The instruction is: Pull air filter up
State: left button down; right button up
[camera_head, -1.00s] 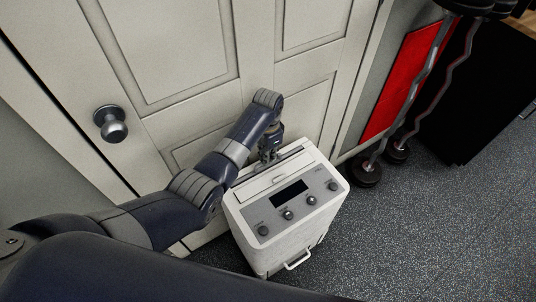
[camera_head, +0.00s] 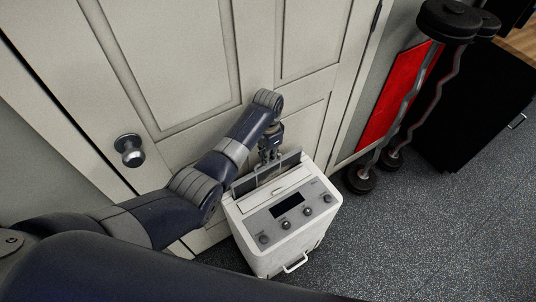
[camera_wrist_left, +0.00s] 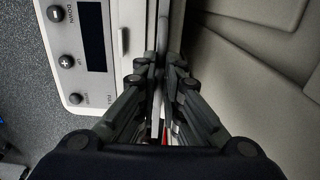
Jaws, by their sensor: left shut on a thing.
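The white air purifier (camera_head: 292,240) stands on the floor against the door, with a dark display and several knobs on its sloped top panel. A grey air filter (camera_head: 244,183) stands up out of the slot along its back edge as a thin panel, its lower part hidden inside. My left gripper (camera_head: 268,166) is shut on the filter's upper edge from above. In the left wrist view, my left gripper's fingers (camera_wrist_left: 160,72) pinch the thin filter edge (camera_wrist_left: 161,30) beside the purifier's control panel (camera_wrist_left: 80,45). My right gripper is not in view.
A pale panelled door (camera_head: 180,70) with a dark knob (camera_head: 130,150) is close behind the purifier. A bar with round weights (camera_head: 362,178) leans at the right by a red panel (camera_head: 395,100) and a black cabinet (camera_head: 470,110). The speckled floor (camera_head: 430,240) at right is clear.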

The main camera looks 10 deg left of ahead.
pick_arm(q)
notch_tip(320, 180, up, 10)
jog(key=p, duration=0.8)
jog(key=shift+r+p, duration=0.2)
jog(key=shift+p, duration=0.1)
jog(key=c, duration=1.7)
grip_release()
notch_tip(320, 180, up, 12)
jog(key=shift+f, duration=0.1)
